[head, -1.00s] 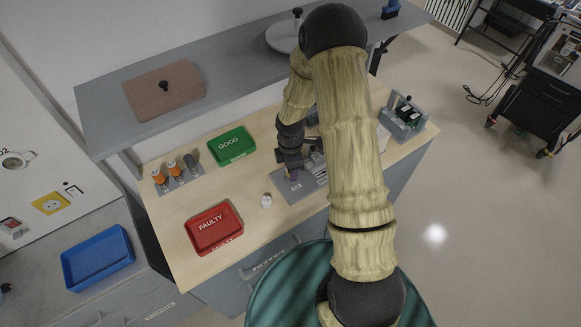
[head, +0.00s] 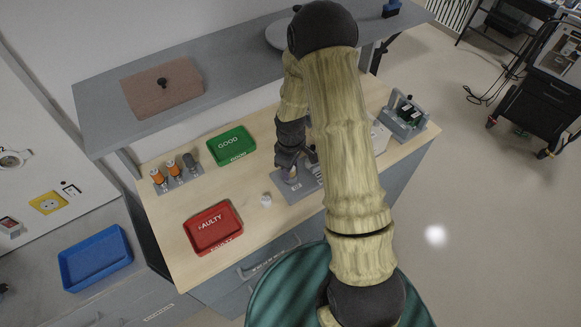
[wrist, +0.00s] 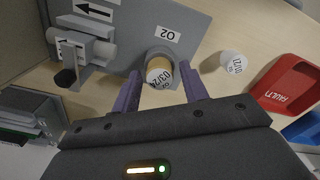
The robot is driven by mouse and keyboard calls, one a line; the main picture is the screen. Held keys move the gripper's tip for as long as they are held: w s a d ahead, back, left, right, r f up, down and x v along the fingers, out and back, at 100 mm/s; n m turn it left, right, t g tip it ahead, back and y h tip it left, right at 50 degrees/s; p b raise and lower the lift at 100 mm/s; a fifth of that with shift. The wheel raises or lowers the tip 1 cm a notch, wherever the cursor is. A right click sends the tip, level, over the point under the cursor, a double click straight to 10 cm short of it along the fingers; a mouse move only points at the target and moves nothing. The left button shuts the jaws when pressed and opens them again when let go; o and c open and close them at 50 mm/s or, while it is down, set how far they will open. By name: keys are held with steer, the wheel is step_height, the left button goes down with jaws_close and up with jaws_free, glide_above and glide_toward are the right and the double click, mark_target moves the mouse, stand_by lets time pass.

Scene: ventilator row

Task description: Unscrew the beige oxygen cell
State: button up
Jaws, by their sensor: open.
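The beige oxygen cell (wrist: 158,68) sits in the grey block beside the O2 label (wrist: 163,36) in the wrist view, its white dated end facing the camera. My gripper (wrist: 160,90) is open, with one purple finger on each side of the cell and a gap visible to each. I cannot tell how deep the fingertips reach along it. In the head view my gripper (head: 287,165) is over the grey plate (head: 290,190) on the bench, and the arm hides much of that area. A white dated cell (wrist: 233,64) lies apart on the wood; it also shows in the head view (head: 266,199).
A red FAULTY tray (head: 213,228) and a green GOOD tray (head: 231,146) stand on the bench. A rack (head: 178,180) holds orange and grey cells at the left. A grey shelf (head: 225,75) overhangs the back. A lever-like fitting (wrist: 84,47) stands left of the cell.

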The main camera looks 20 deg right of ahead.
stand_by(0.3)
steer(key=m, duration=0.9)
steer(key=c, duration=0.8)
steer(key=n, duration=0.5)
steer(key=shift+n, duration=0.4)
